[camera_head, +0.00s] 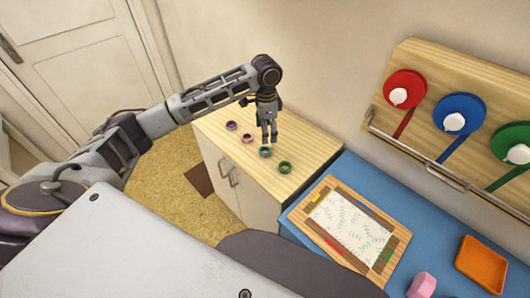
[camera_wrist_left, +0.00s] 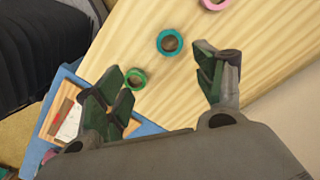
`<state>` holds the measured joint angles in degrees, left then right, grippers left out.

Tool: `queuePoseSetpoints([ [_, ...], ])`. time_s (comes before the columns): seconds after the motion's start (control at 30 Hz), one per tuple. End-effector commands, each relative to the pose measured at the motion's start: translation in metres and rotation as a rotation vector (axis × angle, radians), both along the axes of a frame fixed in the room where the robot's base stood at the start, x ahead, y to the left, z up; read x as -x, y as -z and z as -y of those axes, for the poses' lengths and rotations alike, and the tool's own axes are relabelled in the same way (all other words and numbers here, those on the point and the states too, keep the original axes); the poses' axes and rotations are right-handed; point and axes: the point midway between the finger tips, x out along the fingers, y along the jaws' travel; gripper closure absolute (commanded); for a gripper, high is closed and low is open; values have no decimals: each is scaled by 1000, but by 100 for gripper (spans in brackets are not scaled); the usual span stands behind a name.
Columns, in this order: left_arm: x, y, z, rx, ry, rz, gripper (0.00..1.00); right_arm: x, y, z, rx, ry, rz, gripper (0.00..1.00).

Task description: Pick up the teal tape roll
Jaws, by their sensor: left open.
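The teal tape roll (camera_head: 265,156) lies flat on the wooden cabinet top, between a pink roll (camera_head: 248,138) and a green roll (camera_head: 285,168). My left gripper (camera_head: 269,138) points down above the cabinet top, just over the teal roll in the head view. In the left wrist view its two fingers (camera_wrist_left: 163,83) are spread wide with nothing between them. The teal roll (camera_wrist_left: 161,45) shows there ahead of the fingertips, between their directions, apart from both. The green roll (camera_wrist_left: 137,69) is close to the left finger in that picture. My right gripper is not in view.
A purple roll (camera_head: 232,125) lies at the row's far end. The blue table (camera_head: 345,170) adjoins the cabinet and holds a framed leafy sheet (camera_head: 350,225), an orange tray (camera_head: 482,265) and a pink block (camera_head: 422,286). A wall rack (camera_head: 425,75) carries red, blue and green discs.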

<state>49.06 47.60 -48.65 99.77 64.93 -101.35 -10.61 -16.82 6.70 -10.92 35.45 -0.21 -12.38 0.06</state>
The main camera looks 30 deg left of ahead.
Motion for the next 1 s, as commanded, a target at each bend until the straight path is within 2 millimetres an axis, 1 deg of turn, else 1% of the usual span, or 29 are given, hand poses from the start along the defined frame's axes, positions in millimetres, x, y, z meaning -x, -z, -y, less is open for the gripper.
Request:
queuePoseSetpoints([
  [0.03, -3, -5, -6, -4, -7, -2, 30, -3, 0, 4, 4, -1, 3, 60],
  [0.1, -5, -10, -12, -6, -12, -5, 30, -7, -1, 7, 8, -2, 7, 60],
  [0.23, -6, -14, -17, -6, -18, -10, 30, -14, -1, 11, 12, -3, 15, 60],
  [0.4, -7, -14, -17, -6, -18, -12, 30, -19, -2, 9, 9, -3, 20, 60],
  [0.6, -6, -13, -17, -6, -18, -12, 30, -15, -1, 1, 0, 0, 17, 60],
  [0.77, -6, -5, -17, -7, -19, -14, 30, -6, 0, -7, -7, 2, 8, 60],
  [1.0, -6, 23, -17, -6, -19, -13, 30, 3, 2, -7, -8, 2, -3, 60],
])
